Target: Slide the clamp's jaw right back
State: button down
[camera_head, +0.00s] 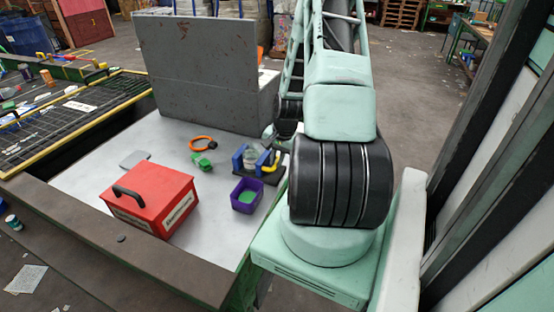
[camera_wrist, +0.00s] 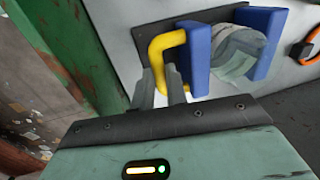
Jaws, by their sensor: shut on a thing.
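The clamp (camera_head: 258,174) stands on the pale table at its right side, with two upright blue jaws and a yellow handle. The wrist view shows the near blue jaw (camera_wrist: 195,58), the far blue jaw (camera_wrist: 265,40) and the yellow handle (camera_wrist: 165,42) close up. A pale, see-through rounded object (camera_wrist: 238,48) sits between the jaws; I cannot tell whether both jaws touch it. My gripper (camera_wrist: 162,78) is shut on the yellow handle, beside the near jaw. In the head view my arm hides most of the gripper.
A purple bin (camera_head: 246,196) stands just in front of the clamp. A red toolbox (camera_head: 150,201) is at the front left. A green object (camera_head: 202,161) and an orange ring (camera_head: 202,141) lie left of the clamp. A grey panel (camera_head: 205,75) rises behind.

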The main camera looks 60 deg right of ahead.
jog(key=s, duration=0.2)
jog(key=shift+s+d, duration=0.1)
jog(key=shift+s, duration=0.2)
jog(key=c, duration=1.4)
grip_release()
jog(key=shift+s, duration=0.1)
jog(key=shift+d+r, duration=0.1)
jog(key=shift+r, duration=0.55)
notch_tip(320, 180, up, 16)
jog(key=s+b, duration=0.1)
jog(key=s, duration=0.2)
jog(key=shift+d+f, duration=0.1)
